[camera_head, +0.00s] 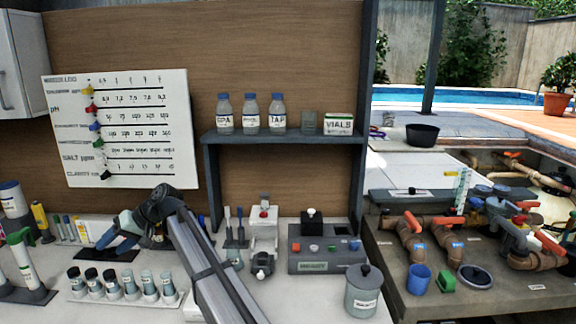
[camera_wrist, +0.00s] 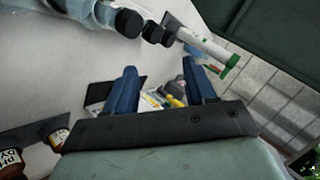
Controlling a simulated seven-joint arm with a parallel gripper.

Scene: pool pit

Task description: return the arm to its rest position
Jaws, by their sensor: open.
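My gripper (camera_head: 108,242) is at the left of the bench in the head view, low over a dark flat pad (camera_head: 92,254). My arm reaches up from the bottom middle and bends down to the left. In the wrist view the two blue fingers of my gripper (camera_wrist: 160,76) stand wide apart. Nothing is held between them. Small yellow and white items (camera_wrist: 170,100) show beyond the fingers, too small to tell apart.
A row of dark- and pale-capped vials (camera_head: 112,286) stands in front of my gripper. A green-topped tube (camera_head: 24,258) stands at far left. A grey control box (camera_head: 322,250) and a lidded jar (camera_head: 363,292) stand right of my arm. A shelf (camera_head: 285,137) holds bottles.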

